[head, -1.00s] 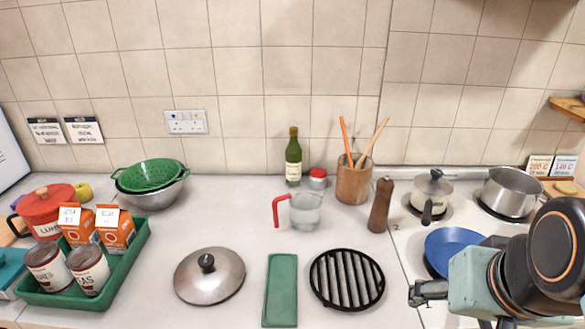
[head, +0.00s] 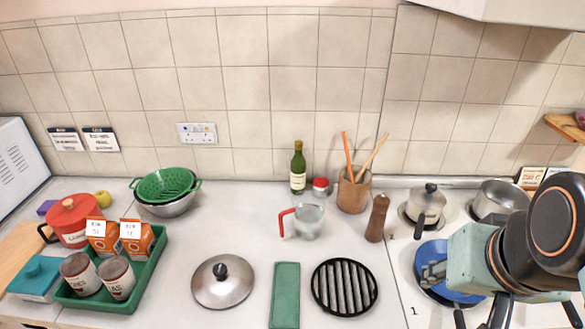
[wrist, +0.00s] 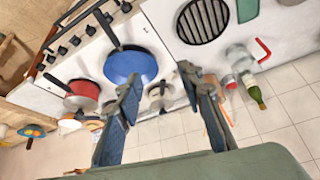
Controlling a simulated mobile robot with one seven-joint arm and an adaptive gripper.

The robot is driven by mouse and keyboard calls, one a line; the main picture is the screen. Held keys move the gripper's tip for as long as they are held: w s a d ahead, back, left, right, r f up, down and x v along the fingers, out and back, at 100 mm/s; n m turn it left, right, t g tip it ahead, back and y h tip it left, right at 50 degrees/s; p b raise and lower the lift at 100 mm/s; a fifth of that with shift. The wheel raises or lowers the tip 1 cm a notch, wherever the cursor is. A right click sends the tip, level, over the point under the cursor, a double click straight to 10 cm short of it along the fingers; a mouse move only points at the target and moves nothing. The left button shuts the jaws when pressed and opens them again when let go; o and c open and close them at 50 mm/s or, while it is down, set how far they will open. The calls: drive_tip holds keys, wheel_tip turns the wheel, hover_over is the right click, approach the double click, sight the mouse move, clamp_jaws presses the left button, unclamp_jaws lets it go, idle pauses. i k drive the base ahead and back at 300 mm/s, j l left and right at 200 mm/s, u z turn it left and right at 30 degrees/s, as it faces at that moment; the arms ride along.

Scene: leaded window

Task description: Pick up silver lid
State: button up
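The silver lid (head: 222,283) lies flat on the white counter, with its black knob on top, in the lower left-middle of the head view. I cannot find it in the wrist view. My gripper (head: 432,275) is far to the lid's right, above the blue pan (head: 447,262) on the stove. In the wrist view my gripper (wrist: 160,85) has its two fingers spread apart with nothing between them. The blue pan also shows beyond the fingers there (wrist: 131,66).
A green tray (head: 152,270) with cans and cartons is left of the lid. A green mat (head: 285,295), a black grill plate (head: 344,287) and a glass jug (head: 308,220) are to its right. A pepper mill (head: 377,218) stands by the stove. Counter around the lid is clear.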

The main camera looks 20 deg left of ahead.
sight(221, 282)
drive_tip(key=u, duration=1.7)
drive_tip(key=z, duration=2.45)
drive_tip(key=u, duration=2.3)
drive_tip(key=i+j+u, duration=0.15)
drive_tip(key=k, duration=0.05)
